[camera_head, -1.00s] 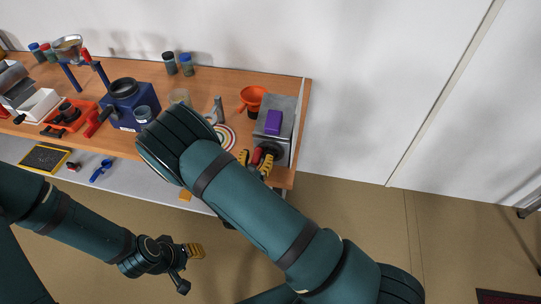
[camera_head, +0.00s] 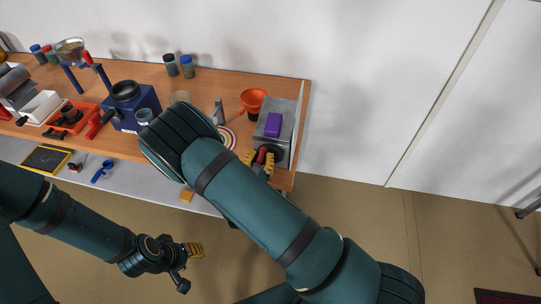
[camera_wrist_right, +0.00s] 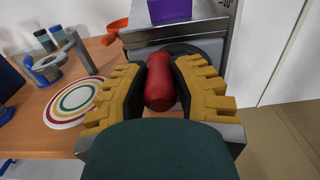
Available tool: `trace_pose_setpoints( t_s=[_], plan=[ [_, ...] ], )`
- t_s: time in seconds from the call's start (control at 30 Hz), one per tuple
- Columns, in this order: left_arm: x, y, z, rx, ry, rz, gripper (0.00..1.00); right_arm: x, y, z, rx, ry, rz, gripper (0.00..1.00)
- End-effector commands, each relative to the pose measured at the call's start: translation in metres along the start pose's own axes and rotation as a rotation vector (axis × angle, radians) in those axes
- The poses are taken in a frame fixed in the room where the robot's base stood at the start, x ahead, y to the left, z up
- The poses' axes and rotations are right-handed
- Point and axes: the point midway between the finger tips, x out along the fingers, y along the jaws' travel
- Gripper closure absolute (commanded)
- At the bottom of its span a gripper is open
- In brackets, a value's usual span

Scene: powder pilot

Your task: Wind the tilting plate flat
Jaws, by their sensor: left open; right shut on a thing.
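The tilting plate (camera_head: 287,112) is a grey metal plate on a grey unit at the bench's right end, with a purple block (camera_head: 273,124) on it. It looks slightly sloped in the head view; its exact angle is hard to judge. A black crank wheel (camera_wrist_right: 180,49) with a red handle (camera_wrist_right: 160,84) is on the unit's front. My right gripper (camera_head: 260,162) is shut on the red handle, with yellow pads on both sides in the right wrist view (camera_wrist_right: 161,90). My left gripper (camera_head: 190,267) is open and empty, over the floor in front of the bench.
An orange funnel (camera_head: 252,100) and a striped round target (camera_head: 228,138) are left of the unit. A blue machine (camera_head: 128,108), jars (camera_head: 187,66) and an orange tray (camera_head: 70,120) stand further left. My right arm hides part of the bench.

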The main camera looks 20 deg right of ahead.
Motion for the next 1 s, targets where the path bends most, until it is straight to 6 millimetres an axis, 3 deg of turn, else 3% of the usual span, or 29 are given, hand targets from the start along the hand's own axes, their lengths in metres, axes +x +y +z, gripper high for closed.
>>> trace_pose_setpoints(
  t_s=[0.27, 0.53, 1.0],
  plan=[
    [0.0, 0.0, 0.0, 0.0, 0.0, 0.0, 0.53, 0.0, -0.001, 0.0, 0.0, -0.001, 0.0, 1.0],
    [-0.005, 0.002, 0.0, 0.0, 0.0, 0.0, 0.53, 0.0, -0.02, 0.004, -0.003, 0.0, -0.003, 1.0],
    [-0.003, 0.001, 0.0, 0.0, 0.0, 0.0, 0.53, 0.0, -0.029, -0.002, -0.002, 0.003, -0.001, 1.0]
  ],
)
